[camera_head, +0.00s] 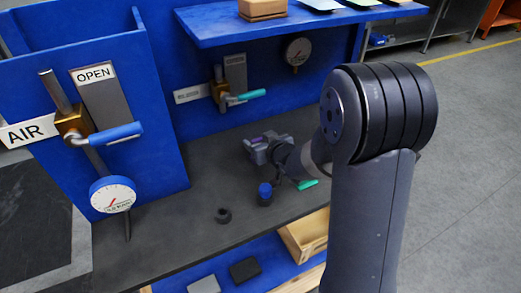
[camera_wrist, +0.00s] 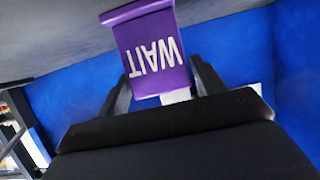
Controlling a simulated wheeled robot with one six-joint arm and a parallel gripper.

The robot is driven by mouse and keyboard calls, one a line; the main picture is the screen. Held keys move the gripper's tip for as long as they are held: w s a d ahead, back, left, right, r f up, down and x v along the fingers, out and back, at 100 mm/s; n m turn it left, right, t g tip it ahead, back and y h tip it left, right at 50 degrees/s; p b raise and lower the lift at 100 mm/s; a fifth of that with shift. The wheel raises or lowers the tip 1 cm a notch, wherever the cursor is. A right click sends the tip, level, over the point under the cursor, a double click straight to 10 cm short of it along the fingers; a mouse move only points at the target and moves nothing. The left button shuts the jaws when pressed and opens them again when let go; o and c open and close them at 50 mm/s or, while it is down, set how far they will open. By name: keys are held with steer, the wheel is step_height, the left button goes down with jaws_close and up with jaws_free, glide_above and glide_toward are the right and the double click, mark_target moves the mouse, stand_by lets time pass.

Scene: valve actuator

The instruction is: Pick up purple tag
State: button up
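The purple tag (camera_wrist: 150,50) shows large in the wrist view, with white "WAIT" lettering upside down and a small white part at its lower edge. In the head view only a small purple patch of the tag (camera_head: 256,139) shows at my gripper. My gripper (camera_wrist: 158,72) has its two dark fingers apart, one on either side of the tag, with the tag between and beyond the tips. I cannot tell whether either finger touches it. In the head view my gripper (camera_head: 262,147) is low over the dark worktop, and my wrist hides part of that spot.
On the dark worktop (camera_head: 170,240) stand a blue-capped part (camera_head: 265,194) and a black ring (camera_head: 223,215); a teal piece (camera_head: 307,184) lies near my wrist. Behind is a blue panel with a teal-handled valve (camera_head: 240,97). A blue shelf (camera_head: 215,30) overhangs. A wooden bin (camera_head: 308,236) sits at the front.

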steer(key=c, duration=0.7)
